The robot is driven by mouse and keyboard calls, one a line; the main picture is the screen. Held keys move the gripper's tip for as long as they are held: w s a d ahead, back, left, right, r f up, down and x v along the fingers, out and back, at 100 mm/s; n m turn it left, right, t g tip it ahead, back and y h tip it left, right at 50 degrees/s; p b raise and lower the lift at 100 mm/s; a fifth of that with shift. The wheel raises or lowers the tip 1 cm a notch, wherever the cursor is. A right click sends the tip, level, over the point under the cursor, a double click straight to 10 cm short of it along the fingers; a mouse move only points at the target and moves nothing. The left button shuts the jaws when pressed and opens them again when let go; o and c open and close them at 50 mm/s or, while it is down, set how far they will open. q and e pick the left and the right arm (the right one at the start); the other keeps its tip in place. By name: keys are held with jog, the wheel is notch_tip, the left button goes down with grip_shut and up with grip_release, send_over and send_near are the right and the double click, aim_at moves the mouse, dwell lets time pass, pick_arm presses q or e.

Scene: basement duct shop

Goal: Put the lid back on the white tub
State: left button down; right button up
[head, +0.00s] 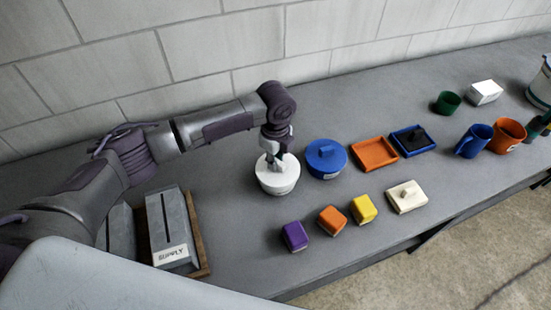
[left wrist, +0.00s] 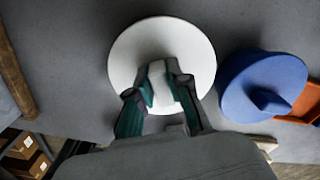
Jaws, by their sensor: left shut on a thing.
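The white tub (head: 278,184) stands on the grey bench, to the left of a blue lidded tub (head: 326,160). A round white lid (left wrist: 190,50) sits at its top in the head view; I cannot tell if it is fully seated. My left gripper (head: 276,163) comes down from above onto the lid. In the left wrist view, my left gripper (left wrist: 158,88) has its two green-padded fingers closed on the lid's pale handle. The lid hides the tub below it in that view. My right gripper is not in view.
Purple (head: 295,236), orange (head: 331,220) and yellow (head: 363,209) blocks lie in front. An orange tray (head: 374,153), a blue tray (head: 428,150) and a cream lidded box (head: 407,196) lie to the right. A grey supply box (head: 168,225) is at the left.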

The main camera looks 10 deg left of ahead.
pick_arm(q)
jog(key=shift+p, duration=0.35)
dwell(0.4)
dwell(0.3)
jog(key=c, duration=1)
grip_release()
jog(key=shift+o, duration=0.2)
jog(key=o, duration=0.4)
jog(key=shift+r, duration=0.1)
jog(key=shift+r+p, duration=3.45)
jog(key=shift+p, duration=0.2)
